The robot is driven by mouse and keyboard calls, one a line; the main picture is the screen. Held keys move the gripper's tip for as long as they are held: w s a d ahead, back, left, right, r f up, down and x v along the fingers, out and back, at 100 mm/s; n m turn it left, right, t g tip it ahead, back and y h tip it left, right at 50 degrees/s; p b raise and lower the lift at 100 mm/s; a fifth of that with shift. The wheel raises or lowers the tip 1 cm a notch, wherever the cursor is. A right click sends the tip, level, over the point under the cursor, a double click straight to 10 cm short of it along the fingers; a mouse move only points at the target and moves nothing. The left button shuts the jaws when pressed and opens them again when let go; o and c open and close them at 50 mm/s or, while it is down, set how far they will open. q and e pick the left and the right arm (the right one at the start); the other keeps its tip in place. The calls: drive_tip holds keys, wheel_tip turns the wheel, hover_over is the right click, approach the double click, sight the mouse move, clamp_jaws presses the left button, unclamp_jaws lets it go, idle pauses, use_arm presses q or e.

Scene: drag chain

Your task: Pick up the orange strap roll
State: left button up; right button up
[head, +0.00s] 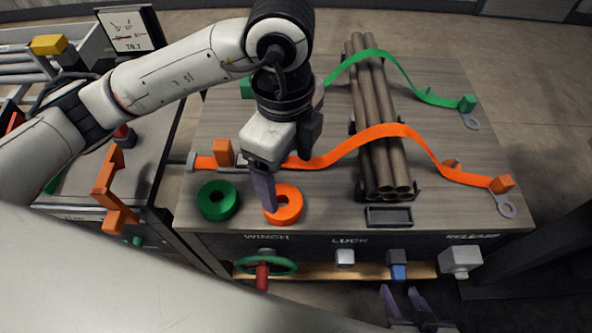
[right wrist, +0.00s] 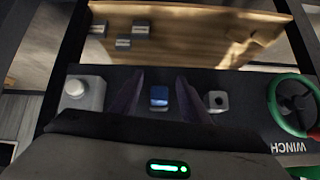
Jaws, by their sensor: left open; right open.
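The orange strap roll (head: 288,206) lies flat near the front edge of the wooden table, right of a green strap roll (head: 218,200). My left gripper (head: 266,195) points down at the orange roll from above, its fingers over the roll's left side and hiding part of it. The gripper is open; whether the fingers touch the roll I cannot tell. My right gripper (head: 408,305) is open and empty below the front panel. In the right wrist view, the right gripper's fingers (right wrist: 160,95) stand either side of a blue switch (right wrist: 159,96).
An orange strap (head: 400,130) and a green strap (head: 405,85) cross a bundle of pipes (head: 378,150). A dial (head: 129,30) stands at the back left.

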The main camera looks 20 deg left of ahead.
sight(289, 200)
use_arm(q)
drive_tip(key=f, duration=0.4)
drive_tip(key=shift+s+a+f, duration=0.1)
drive_tip(key=shift+s+f, duration=0.1)
drive_tip(key=shift+f, duration=0.05)
wheel_tip(289, 200, down, 4)
drive_tip(key=shift+w+f+p, duration=0.15)
drive_tip(key=shift+p, duration=0.15)
drive_tip(key=shift+f, duration=0.55)
drive_tip(key=shift+r, duration=0.1)
drive_tip(key=c, duration=1.2)
use_arm(e)
drive_tip(key=shift+s+r, duration=0.1)
drive_tip(key=shift+s, duration=0.55)
